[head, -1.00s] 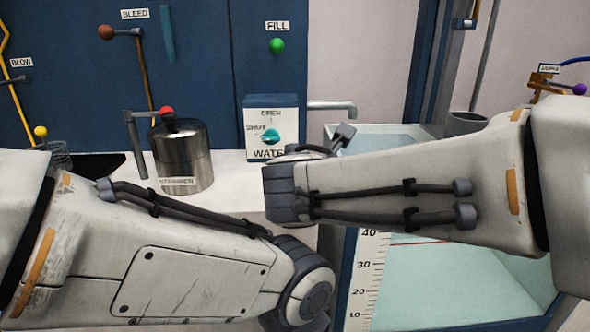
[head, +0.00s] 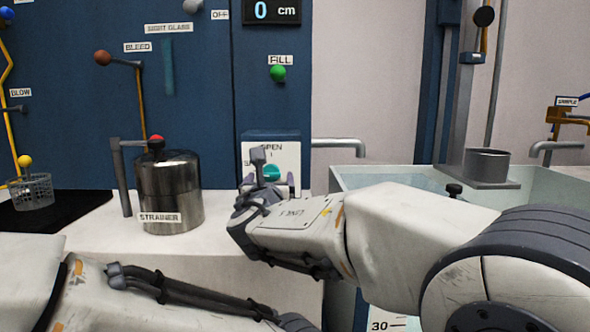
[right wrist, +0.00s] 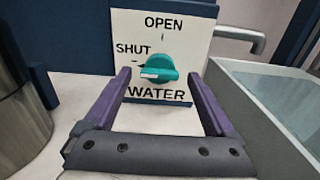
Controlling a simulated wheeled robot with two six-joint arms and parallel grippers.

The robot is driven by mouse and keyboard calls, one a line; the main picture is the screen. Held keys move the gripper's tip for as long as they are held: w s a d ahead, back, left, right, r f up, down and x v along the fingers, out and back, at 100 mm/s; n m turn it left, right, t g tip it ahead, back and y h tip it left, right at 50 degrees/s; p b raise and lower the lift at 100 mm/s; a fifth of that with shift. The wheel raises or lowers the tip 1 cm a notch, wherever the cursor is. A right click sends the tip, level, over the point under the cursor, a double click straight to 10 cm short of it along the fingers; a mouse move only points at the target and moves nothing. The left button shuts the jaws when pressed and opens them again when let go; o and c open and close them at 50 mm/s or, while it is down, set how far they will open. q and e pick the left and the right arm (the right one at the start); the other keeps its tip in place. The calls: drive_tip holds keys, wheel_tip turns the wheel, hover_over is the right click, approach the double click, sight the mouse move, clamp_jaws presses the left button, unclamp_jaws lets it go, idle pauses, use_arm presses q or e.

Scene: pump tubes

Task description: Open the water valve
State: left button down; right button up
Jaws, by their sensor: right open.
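The water valve is a teal knob (right wrist: 158,68) on a white plate (right wrist: 190,45) marked OPEN at the top, SHUT at the left and WATER below. The white mark on the knob points left, toward SHUT. In the head view the knob (head: 271,172) is partly hidden behind my right gripper (head: 267,181). My right gripper is open and empty. In the right wrist view its purple fingers (right wrist: 159,75) frame the knob from the near side, one to each side, apart from it. My left gripper is out of view; only my left arm shows.
A steel strainer (head: 170,205) with a red-knobbed handle stands left of the valve on the white counter (head: 215,210). A spout (head: 340,146) and a glass tank (head: 420,178) are at the right. A green FILL knob (head: 278,73) sits above. The display (head: 271,11) reads 0 cm.

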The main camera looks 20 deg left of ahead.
drive_tip(key=shift+p+x, duration=0.45)
drive_tip(key=shift+x, duration=0.9)
